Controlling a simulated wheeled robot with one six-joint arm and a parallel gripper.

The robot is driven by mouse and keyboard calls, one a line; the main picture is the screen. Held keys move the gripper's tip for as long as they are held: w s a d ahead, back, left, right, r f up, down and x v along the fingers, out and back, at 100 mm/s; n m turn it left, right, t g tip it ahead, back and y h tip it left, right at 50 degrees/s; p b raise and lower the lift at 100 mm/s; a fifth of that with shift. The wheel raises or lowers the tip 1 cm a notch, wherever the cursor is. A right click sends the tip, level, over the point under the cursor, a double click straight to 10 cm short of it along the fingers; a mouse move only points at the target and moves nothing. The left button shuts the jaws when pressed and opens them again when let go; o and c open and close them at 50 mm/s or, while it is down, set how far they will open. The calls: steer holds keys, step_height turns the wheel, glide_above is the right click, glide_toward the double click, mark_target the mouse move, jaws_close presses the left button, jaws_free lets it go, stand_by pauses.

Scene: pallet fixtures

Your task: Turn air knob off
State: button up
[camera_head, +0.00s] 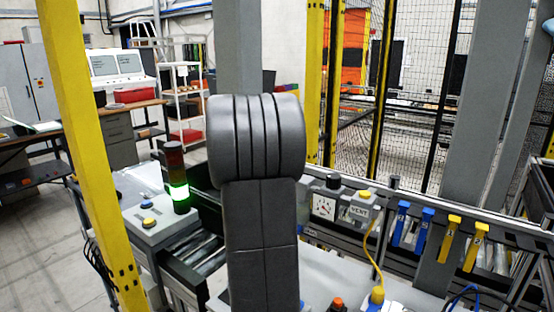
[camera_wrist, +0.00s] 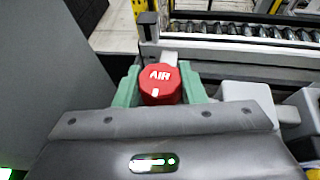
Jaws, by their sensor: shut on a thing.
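The red air knob (camera_wrist: 161,86) shows in the wrist view with the white word "AIR" and a white mark on its face. My gripper (camera_wrist: 160,88) has its two green fingers on the left and right sides of the knob, shut on it. The white mark sits below the word, toward my wrist. In the head view my arm covers the middle, and the air knob and gripper are hidden behind it.
A roller conveyor (camera_wrist: 245,30) runs behind the knob. In the head view a gauge panel (camera_head: 324,207) stands right of my arm, with blue and yellow clips (camera_head: 450,238) beyond. A lit green stack light (camera_head: 180,192) and a yellow post (camera_head: 88,150) stand left.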

steer(key=shift+m+h, duration=0.3)
stand_by(0.4)
steer(key=o, duration=1)
steer(key=b+v, duration=0.1)
steer(key=v, duration=1.2)
steer(key=shift+s+a+r+b, duration=0.2)
steer(key=shift+s+a+b, duration=0.05)
steer(key=shift+b, duration=0.05)
